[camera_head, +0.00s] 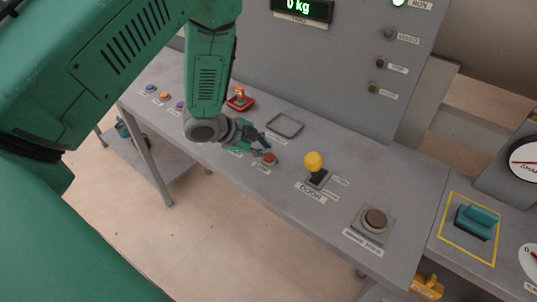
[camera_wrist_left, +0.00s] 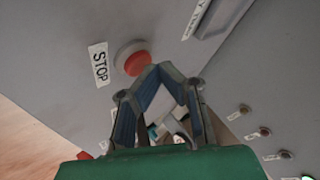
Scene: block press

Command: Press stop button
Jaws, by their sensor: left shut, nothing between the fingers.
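The red stop button (camera_head: 269,158) sits on the grey console top, just right of my left gripper in the head view. In the left wrist view the red button (camera_wrist_left: 136,61) stands in a pale ring beside a white label (camera_wrist_left: 99,64) reading STOP. My left gripper (camera_head: 262,145) is shut and empty, low over the console. In the left wrist view its fingertips (camera_wrist_left: 158,72) meet close beside the button's edge; whether they touch it I cannot tell. My right gripper is not in view.
A yellow-knobbed door lever (camera_head: 314,162) and a brown round button (camera_head: 375,219) stand to the right. A red-based switch (camera_head: 240,99) and an empty rectangular frame (camera_head: 285,125) lie behind the gripper. The upright panel (camera_head: 330,60) rises at the back.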

